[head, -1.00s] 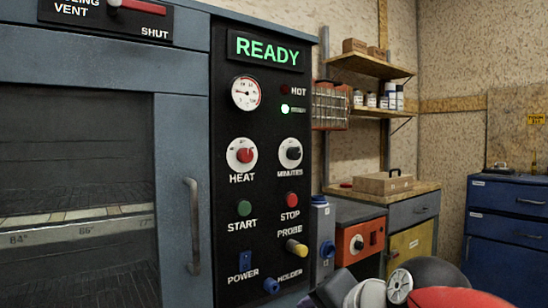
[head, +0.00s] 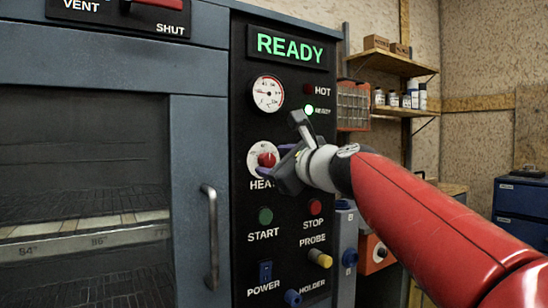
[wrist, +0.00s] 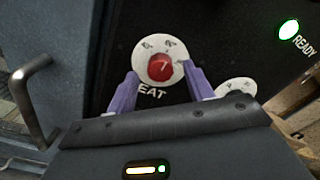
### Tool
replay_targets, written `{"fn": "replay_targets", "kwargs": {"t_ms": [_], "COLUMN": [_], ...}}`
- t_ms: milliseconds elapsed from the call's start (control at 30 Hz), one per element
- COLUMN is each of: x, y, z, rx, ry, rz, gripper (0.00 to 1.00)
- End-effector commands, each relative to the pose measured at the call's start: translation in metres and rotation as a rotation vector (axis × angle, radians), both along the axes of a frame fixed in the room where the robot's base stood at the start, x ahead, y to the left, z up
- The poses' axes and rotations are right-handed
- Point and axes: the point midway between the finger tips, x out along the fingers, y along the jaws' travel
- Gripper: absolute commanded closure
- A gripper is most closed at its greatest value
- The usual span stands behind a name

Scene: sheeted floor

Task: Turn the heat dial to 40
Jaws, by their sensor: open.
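The heat dial (head: 267,160) is a red knob on a round white plate, on the black control panel above the word HEAT. It also shows in the wrist view (wrist: 161,67), upper middle, with marks on its plate too small to read. My gripper (head: 272,158) is in front of the panel, close to the dial. In the wrist view its purple fingers (wrist: 160,77) are open, one at each lower side of the red knob. I cannot tell whether they touch the plate. The MINUTES dial is hidden behind my gripper in the head view; part of its plate (wrist: 236,88) shows in the wrist view.
The READY display (head: 290,47) and the ready lamp (head: 309,109) are lit green. A gauge (head: 268,94) sits above the dial. The START button (head: 265,216) and STOP button (head: 315,207) are below. The oven door handle (head: 211,236) sticks out at the left.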

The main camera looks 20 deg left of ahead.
Motion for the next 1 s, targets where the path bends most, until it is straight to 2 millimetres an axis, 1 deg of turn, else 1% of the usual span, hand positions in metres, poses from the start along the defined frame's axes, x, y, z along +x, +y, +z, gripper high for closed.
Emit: {"fn": "replay_targets", "kwargs": {"t_ms": [33,133,400,433,767,1000], "x": [0.0037,0.0076,0.009,0.009,0.0087,0.0086], "y": [0.0046,0.0089,0.0102,0.0102,0.0101,0.0102], "z": [0.0007,0.0005,-0.0005,-0.0005,-0.0004,-0.0008], "rx": [0.0,-0.001,-0.001,-0.001,-0.002,-0.015], "ry": [0.0,-0.001,-0.001,-0.001,-0.001,-0.016], "rz": [0.001,0.0,-0.001,-0.001,-0.001,-0.001], "gripper": [0.48,0.48,0.48,0.49,0.93,0.93]}}
